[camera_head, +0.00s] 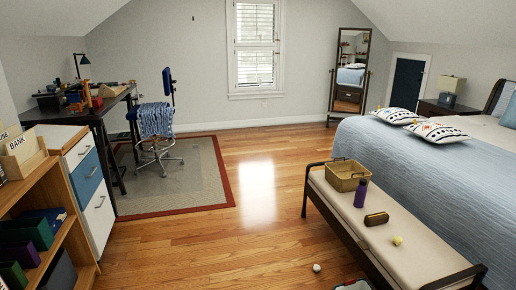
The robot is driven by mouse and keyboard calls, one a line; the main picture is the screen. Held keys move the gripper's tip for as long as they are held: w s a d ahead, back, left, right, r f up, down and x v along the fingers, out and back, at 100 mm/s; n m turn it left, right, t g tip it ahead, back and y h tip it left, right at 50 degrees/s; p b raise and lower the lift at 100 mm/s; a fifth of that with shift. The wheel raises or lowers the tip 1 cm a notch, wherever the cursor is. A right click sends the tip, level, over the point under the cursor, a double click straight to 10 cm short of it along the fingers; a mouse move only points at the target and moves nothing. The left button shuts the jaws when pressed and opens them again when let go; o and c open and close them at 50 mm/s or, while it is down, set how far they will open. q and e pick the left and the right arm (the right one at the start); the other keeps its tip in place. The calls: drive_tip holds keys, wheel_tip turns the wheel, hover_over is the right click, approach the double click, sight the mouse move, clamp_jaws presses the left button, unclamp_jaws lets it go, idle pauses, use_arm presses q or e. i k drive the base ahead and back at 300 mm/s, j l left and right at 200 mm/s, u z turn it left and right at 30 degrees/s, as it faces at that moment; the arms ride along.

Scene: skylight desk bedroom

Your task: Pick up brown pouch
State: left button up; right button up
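A small brown pouch (376,219) lies on the cream cushion of the bench (410,255), at the foot of the bed. It sits between a purple bottle (361,193) and a small yellow object (397,240). Neither of my grippers shows in the head view.
A tan basket (347,175) stands on the bench's far end. The bed (440,170) is behind the bench on the right. A small white ball (317,268) lies on the floor near the bench. A shelf (50,220) stands at the left. The wooden floor (220,240) between is mostly clear.

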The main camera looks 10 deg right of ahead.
sight(370, 220)
drive_tip(key=i+z, duration=0.2)
drive_tip(key=i, duration=0.35)
drive_tip(key=i+j+z, duration=0.1)
drive_tip(key=i+z, duration=0.15)
drive_tip(key=i, duration=0.3)
drive_tip(key=i+j+z, duration=0.2)
drive_tip(key=i, duration=0.35)
